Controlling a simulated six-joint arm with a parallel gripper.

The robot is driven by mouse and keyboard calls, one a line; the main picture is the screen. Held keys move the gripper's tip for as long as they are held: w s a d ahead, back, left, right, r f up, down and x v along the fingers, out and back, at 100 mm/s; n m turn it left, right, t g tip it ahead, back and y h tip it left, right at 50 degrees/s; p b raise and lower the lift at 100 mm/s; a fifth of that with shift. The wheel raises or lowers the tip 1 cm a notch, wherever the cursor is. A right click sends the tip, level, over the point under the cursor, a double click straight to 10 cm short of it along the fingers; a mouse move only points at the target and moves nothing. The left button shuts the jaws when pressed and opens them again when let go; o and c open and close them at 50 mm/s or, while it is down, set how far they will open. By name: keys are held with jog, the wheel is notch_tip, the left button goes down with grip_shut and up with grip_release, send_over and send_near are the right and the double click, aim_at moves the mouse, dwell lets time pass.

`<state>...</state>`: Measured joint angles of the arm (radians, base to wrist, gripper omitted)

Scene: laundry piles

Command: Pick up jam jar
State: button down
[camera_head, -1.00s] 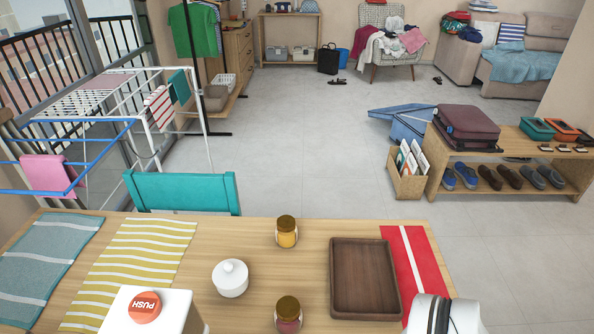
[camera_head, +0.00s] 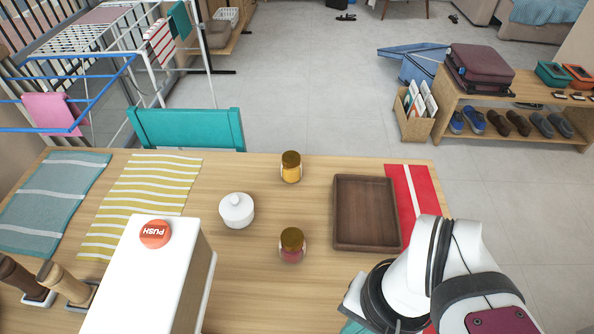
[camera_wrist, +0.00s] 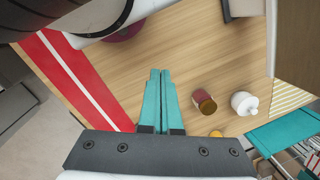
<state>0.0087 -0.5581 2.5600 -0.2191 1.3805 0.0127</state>
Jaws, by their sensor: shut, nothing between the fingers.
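A jar with red contents and a brown-gold lid, which looks like the jam jar (camera_head: 292,245), stands upright on the wooden table, left of the tray's near corner. It also shows in the wrist view (camera_wrist: 203,102), right of my gripper (camera_wrist: 160,73). My gripper's teal fingers are together, empty and apart from the jar. In the head view only a bit of teal shows at the bottom edge, below my white arm. A similar jar with yellow contents (camera_head: 291,167) stands farther back; the wrist view shows only a small part of it.
A white lidded pot (camera_head: 237,210) stands left of the red jar. A brown tray (camera_head: 338,225) and a red runner (camera_head: 408,185) lie to the right. A white box with a red push button (camera_head: 154,234) and wooden mills (camera_head: 65,283) stand at the front left. Bare table surrounds the jar.

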grip_release()
jog(key=a+m+g+y, duration=0.25)
jog(key=a+y, duration=0.25)
jog(key=a, duration=0.4)
jog(key=m+t+y, duration=0.7)
jog(key=m+t, duration=0.1)
jog(key=m, duration=0.5)
send_over(285, 233)
jog(key=s+a, duration=0.4)
jog(key=s, duration=0.3)
notch_tip(285, 233, down, 6)
jog(key=w+d+f+m+t+h, duration=0.1)
jog(key=d+f+m, duration=0.1)
jog(key=f, duration=0.1)
jog(key=w+d+f+m+t+h, duration=0.1)
jog(key=w+d+f+m, duration=0.1)
jog(key=f, duration=0.1)
jog(key=w+d+f+m+t+h, duration=0.1)
jog(key=w+f+m, duration=0.1)
jog(key=f, duration=0.1)
jog(key=shift+w+d+t+h, duration=0.2)
jog(key=shift+d+t+h, duration=0.15)
jog(key=shift+d+h, duration=0.05)
jog(key=shift+h, duration=0.7)
jog(key=f, duration=0.4)
jog(key=shift+d, duration=0.35)
jog(key=shift+x, duration=2.15)
